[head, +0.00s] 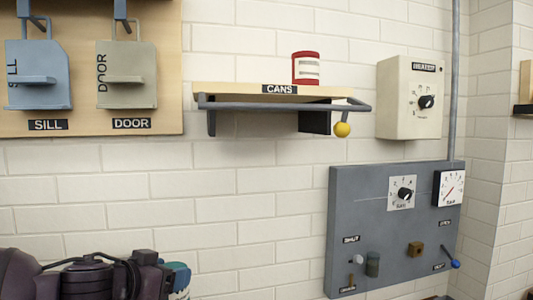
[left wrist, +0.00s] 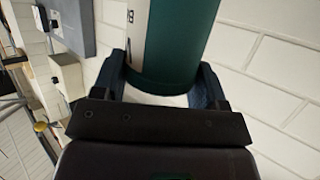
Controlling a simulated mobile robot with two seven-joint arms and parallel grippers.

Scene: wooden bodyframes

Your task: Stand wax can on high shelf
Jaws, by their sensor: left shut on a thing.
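My left gripper (left wrist: 161,80) is shut on a dark green can (left wrist: 182,38) with a pale label, in the left wrist view. Its fingers lie on both sides of the can, near one end; the far end runs out of the frame. The label is mostly hidden, so I cannot read its name. In the head view my left arm is at the bottom left, with a bit of teal at its right end, low and well left of the shelf. The high shelf (head: 222,90), marked CANS, is on the wall and bears a red can (head: 306,78) with a white label. My right gripper is not in view.
The shelf top left of the red can is clear. A cream heater box (head: 398,118) is to the right, above a grey control panel (head: 350,215). A wooden board (head: 165,60) with hanging plates is at the left.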

